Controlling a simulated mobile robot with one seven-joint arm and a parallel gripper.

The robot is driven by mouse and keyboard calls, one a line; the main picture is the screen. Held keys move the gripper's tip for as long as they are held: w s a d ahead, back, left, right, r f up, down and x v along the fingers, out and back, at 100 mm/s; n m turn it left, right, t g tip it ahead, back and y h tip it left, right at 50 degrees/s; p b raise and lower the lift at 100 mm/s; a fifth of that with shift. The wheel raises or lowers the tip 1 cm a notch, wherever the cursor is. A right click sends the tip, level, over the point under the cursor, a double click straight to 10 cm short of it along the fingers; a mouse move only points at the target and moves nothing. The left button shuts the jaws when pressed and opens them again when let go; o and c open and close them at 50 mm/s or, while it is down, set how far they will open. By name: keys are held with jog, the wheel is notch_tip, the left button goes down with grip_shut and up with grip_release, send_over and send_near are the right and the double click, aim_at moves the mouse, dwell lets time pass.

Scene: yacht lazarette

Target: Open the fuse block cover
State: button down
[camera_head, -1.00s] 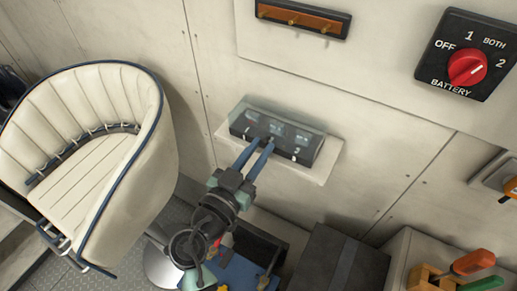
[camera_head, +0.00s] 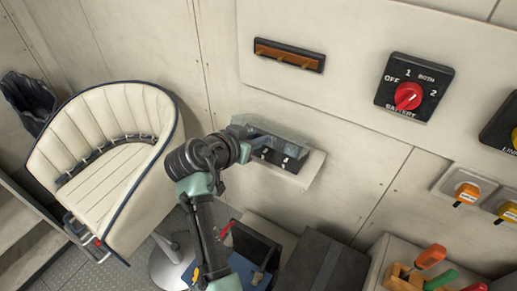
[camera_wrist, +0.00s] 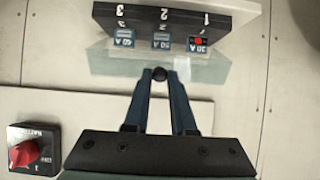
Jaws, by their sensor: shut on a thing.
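The fuse block (camera_head: 278,158) is a black box on a pale plate on the wall. In the wrist view the block (camera_wrist: 165,28) appears upside down, with numbered, labelled fuses uncovered. Its clear cover (camera_head: 280,133) is hinged up and stands out from the wall above the fuses. In the wrist view the cover (camera_wrist: 110,62) is a pale see-through panel beside the fuse row. My gripper (camera_wrist: 159,76) has its blue fingers shut on the cover's small dark round knob (camera_wrist: 159,73). In the head view my wrist hides the grip.
A battery switch (camera_head: 408,96) with a red knob is on the wall at right, and a brown bar (camera_head: 289,55) is above the block. A cream seat (camera_head: 105,155) stands close at left. A dark box (camera_head: 325,265) and a tool holder (camera_head: 403,278) are below.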

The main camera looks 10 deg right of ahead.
aim_at(267, 128)
jog(key=r+g+y+p, duration=0.1)
jog(key=w+d+r+g+y+p, duration=0.1)
jog(key=r+p, duration=0.1)
jog(key=r, duration=0.1)
jog(key=shift+w+d+r+g+y, duration=0.1)
jog(key=shift+w+d+g+y, duration=0.2)
jog(key=shift+w+g+y, duration=0.1)
jog(key=shift+w+d+r+g+y+p, duration=0.65)
jog(key=shift+w+d+r+g+y, duration=0.4)
jog(key=shift+g+y, duration=0.25)
jog(key=shift+f, duration=0.1)
jog(key=c, duration=0.7)
grip_release()
jog(key=shift+d, duration=0.1)
jog(key=shift+c, duration=0.2)
jog(key=b+v, duration=0.4)
jog(key=v, duration=0.9)
jog(key=shift+b, duration=0.3)
